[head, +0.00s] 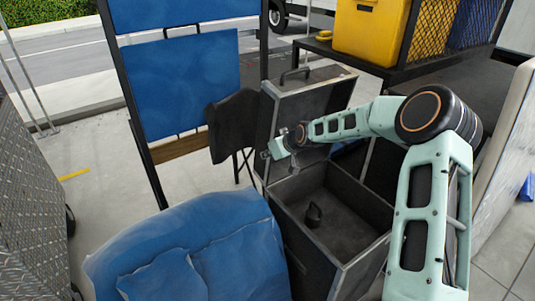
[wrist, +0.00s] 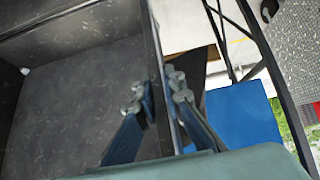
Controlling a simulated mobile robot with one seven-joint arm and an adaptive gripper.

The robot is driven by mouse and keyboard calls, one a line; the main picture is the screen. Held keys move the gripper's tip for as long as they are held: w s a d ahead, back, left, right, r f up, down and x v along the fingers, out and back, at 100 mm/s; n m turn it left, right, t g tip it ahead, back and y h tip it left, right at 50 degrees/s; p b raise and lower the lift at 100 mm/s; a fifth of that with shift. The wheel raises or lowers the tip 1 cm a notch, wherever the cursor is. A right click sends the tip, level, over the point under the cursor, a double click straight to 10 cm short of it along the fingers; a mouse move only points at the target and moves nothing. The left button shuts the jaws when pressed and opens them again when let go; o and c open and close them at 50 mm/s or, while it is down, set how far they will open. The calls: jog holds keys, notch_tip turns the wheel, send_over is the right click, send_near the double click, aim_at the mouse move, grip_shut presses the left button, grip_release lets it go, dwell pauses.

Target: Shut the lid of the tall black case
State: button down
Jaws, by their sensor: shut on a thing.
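The tall black case (head: 375,245) stands open in the middle of the head view, with its box facing up. Its lid (head: 290,105) is raised roughly upright at the back, with a handle (head: 294,75) on top. My gripper (head: 275,150) is at the lid's left edge. In the wrist view the gripper's two fingers (wrist: 160,95) lie on either side of the thin lid edge (wrist: 154,50) and are shut on it. The lid's dark inner face (wrist: 75,105) fills the left of that view. The exact finger contact is partly hidden in the head view.
A small dark object (head: 313,213) is inside the case. Blue padded blankets (head: 190,250) lie close at the front left. Blue panels on a black frame (head: 185,75) stand behind left. A shelf with a yellow bin (head: 368,30) is behind right. Open floor shows at left.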

aim_at(271, 163)
jog(key=shift+s+f, duration=0.15)
jog(key=shift+f, duration=0.15)
jog(key=shift+s+d+f, duration=0.15)
jog(key=shift+s+d, duration=0.4)
jog(key=shift+s, duration=0.2)
jog(key=shift+s+d+f, duration=0.1)
jog(key=shift+s+d, duration=0.4)
jog(key=shift+s, duration=0.25)
jog(key=shift+d, duration=0.1)
jog(key=shift+s+d+f, duration=0.3)
jog(key=shift+s+d, duration=0.2)
jog(key=shift+s, duration=0.25)
jog(key=shift+s+d+f, duration=0.25)
jog(key=shift+s+d, duration=0.25)
jog(key=shift+s, duration=0.35)
jog(key=shift+s+d+f, duration=0.35)
jog(key=shift+s+d, duration=0.15)
jog(key=shift+s, duration=0.15)
jog(key=shift+s+d+f, duration=0.3)
jog(key=shift+s+d, duration=0.15)
jog(key=shift+s, duration=0.2)
